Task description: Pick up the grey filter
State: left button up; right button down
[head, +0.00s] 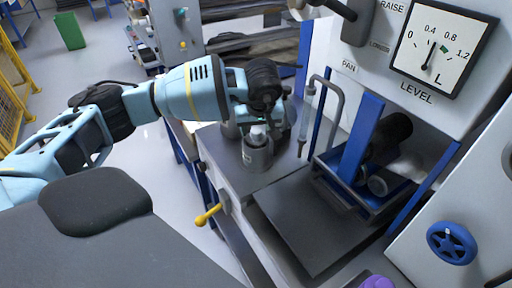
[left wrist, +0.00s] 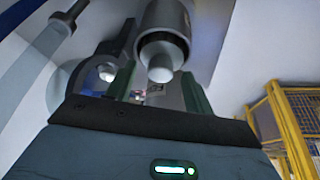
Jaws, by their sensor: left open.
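The grey filter (head: 257,153), a short upright cylinder with a pale top, stands on the grey counter (head: 222,160). My left gripper (head: 250,118) is right above and beside it in the head view, partly covering its upper end. In the left wrist view a grey cylinder with a pale rounded end (left wrist: 162,50) shows just past the two dark green fingers (left wrist: 158,90). The fingers are apart. I cannot tell whether they touch the cylinder. A second grey part (head: 230,129) stands behind the filter, partly hidden by the gripper. My right gripper does not show.
A clear tube (head: 305,125) and bent grey pipe stand right of the filter. A blue-framed pan unit (head: 360,150) and level gauge (head: 445,50) are farther right. A yellow-handled lever (head: 208,215) sticks out from the counter's front. The flat dark plate (head: 315,220) is bare.

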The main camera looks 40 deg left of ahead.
pick_arm(q)
jog(key=shift+w+a+f, duration=0.1)
jog(key=shift+f, duration=0.3)
grip_shut()
jog(key=shift+r, duration=0.1)
